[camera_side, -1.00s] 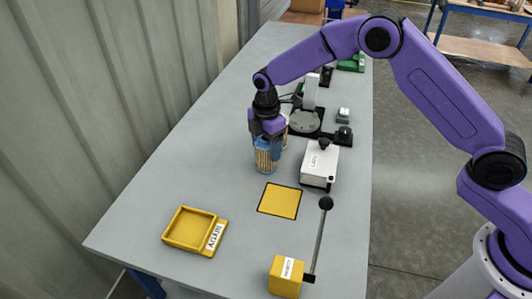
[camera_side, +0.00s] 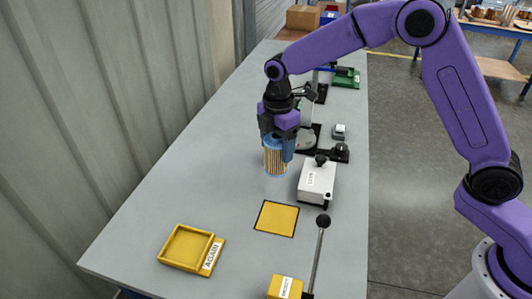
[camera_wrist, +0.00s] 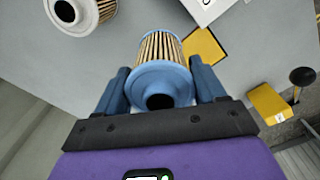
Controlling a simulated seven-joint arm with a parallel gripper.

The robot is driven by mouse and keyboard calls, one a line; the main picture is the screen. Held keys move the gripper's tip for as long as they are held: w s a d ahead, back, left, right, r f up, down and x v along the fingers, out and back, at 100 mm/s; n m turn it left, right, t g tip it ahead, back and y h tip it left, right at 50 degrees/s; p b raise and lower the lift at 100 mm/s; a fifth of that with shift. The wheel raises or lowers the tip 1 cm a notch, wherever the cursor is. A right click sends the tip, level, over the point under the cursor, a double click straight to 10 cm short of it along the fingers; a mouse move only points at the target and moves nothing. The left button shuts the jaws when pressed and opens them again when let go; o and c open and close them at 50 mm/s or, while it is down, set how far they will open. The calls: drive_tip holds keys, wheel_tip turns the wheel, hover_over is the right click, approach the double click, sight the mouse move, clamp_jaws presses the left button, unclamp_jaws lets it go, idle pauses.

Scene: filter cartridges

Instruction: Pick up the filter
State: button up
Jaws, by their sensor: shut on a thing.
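A pleated tan filter with blue end caps (camera_side: 276,160) is in my gripper (camera_side: 280,145), upright in the side view. In the wrist view the filter (camera_wrist: 160,50) sits between both blue fingers, its round blue end with a dark hole facing the camera. My gripper is shut on it near its top. I cannot tell for certain how far its lower end is from the table. A second pleated filter with a whitish end cap (camera_wrist: 66,11) shows at the top left of the wrist view; I cannot make it out in the side view.
A white box (camera_side: 317,182) stands right of the held filter. A yellow square (camera_side: 277,218), a yellow tray (camera_side: 182,247) and a yellow block with a black-knobbed lever (camera_side: 285,287) are nearer the camera.

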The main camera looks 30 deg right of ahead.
drive_tip(key=s+d+r, duration=0.4)
drive_tip(key=s+r, duration=0.4)
drive_tip(key=r, duration=0.2)
drive_tip(key=w+d+n, duration=0.1)
drive_tip(key=w, duration=0.8)
drive_tip(key=shift+d+r, duration=0.35)
drive_tip(key=shift+r, duration=0.1)
drive_tip(key=shift+n, duration=0.7)
drive_tip(key=w+d, duration=0.1)
drive_tip(key=w, duration=0.1)
drive_tip(key=w+d, duration=0.2)
drive_tip(key=w, duration=0.1)
drive_tip(key=w+d, duration=0.2)
drive_tip(key=w, duration=0.1)
drive_tip(key=shift+n, duration=0.7)
drive_tip(key=w+d, duration=0.1)
drive_tip(key=d, duration=0.1)
drive_tip(key=w+d+f, duration=0.1)
drive_tip(key=w+d, duration=0.1)
drive_tip(key=d, duration=0.1)
drive_tip(key=w+d, duration=0.2)
drive_tip(key=shift+w+d+f, duration=0.2)
drive_tip(key=shift+d, duration=0.15)
drive_tip(key=shift+f, duration=6.95)
drive_tip(key=shift+f, duration=0.5)
